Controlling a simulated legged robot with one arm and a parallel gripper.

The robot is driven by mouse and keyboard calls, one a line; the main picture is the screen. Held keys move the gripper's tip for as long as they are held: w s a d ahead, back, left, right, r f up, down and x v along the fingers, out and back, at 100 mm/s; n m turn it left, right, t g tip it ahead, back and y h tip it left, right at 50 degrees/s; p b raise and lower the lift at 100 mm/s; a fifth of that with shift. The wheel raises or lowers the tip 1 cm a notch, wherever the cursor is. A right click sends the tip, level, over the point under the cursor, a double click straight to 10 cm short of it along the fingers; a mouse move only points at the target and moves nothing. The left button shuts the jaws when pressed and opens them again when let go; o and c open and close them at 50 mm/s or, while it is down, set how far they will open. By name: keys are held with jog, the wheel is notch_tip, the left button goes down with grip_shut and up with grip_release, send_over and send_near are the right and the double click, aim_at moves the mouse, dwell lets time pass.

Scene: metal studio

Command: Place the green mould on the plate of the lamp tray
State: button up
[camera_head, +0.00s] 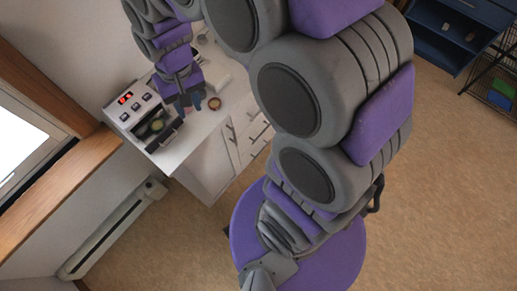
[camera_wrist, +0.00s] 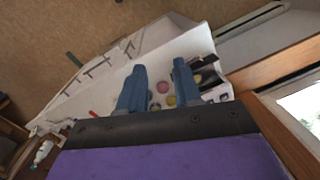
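The lamp unit (camera_head: 125,112) is a white box with a red display on the counter at upper left in the head view. Its dark tray (camera_head: 162,137) is out at the front, with a yellow-green round thing at the opening (camera_head: 157,125) that may be the green mould; I cannot tell whether it rests on the plate. My gripper (camera_head: 187,106) points down just right of the lamp. In the wrist view, its two blue-grey fingers (camera_wrist: 160,92) are apart with nothing visibly held. Small round discs, one pink (camera_wrist: 162,87) and one yellow (camera_wrist: 171,101), show beyond and between them.
The white counter (camera_head: 190,142) has drawers (camera_head: 252,135) on its right side. A brown round item (camera_head: 214,103) lies right of my gripper. A window ledge (camera_head: 60,185) and heater (camera_head: 112,228) are at left. A blue shelf (camera_head: 445,35) stands far right; open floor lies between.

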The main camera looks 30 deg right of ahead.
jog(key=s+d+r, duration=0.1)
jog(key=s+d, duration=0.1)
jog(key=s, duration=0.8)
jog(key=s+d+r+g+h, duration=0.1)
jog(key=s+d, duration=0.1)
jog(key=s, duration=0.9)
jog(key=shift+r, duration=0.25)
jog(key=shift+d, duration=0.15)
jog(key=shift+c, duration=0.3)
